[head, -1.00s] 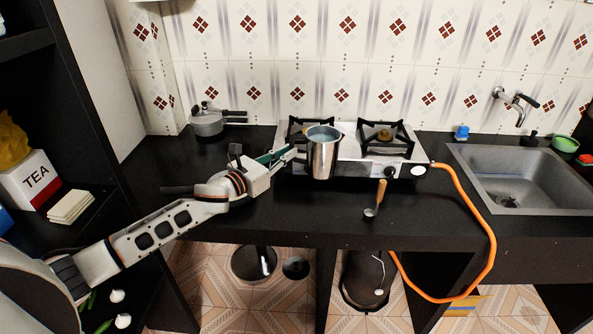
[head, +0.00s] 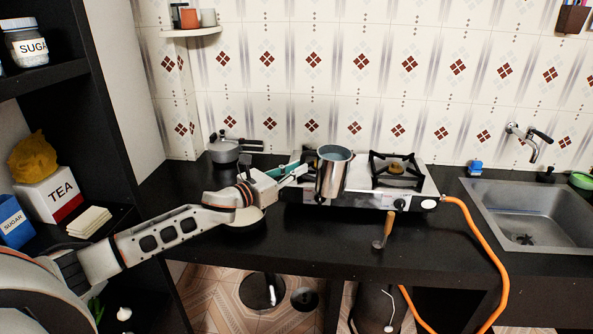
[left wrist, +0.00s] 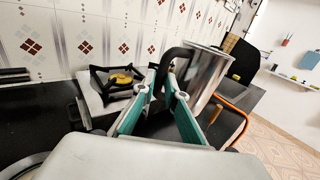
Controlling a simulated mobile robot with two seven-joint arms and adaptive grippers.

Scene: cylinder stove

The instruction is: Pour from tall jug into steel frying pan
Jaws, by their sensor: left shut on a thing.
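The tall jug (head: 332,180) is a shiny steel cylinder, roughly upright in front of the left burner. Its inside looks blue-grey, and I cannot tell whether that is liquid. My left gripper (head: 299,171) is shut on its dark handle, from the left. In the left wrist view the jug (left wrist: 205,75) stands beyond the fingers (left wrist: 171,78). A round steel rim, seemingly the frying pan (head: 254,222), lies on the counter under my left wrist, mostly hidden by it. A piece of a rim (left wrist: 22,166) shows at the lower left of the wrist view. My right gripper is out of view.
The stove (head: 428,184) stands behind the jug, with an orange hose (head: 487,250) at its right. A lidded pot (head: 224,151) is at the back left. A wooden-handled ladle (head: 389,227) is near the front edge. The sink (head: 525,206) is at right.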

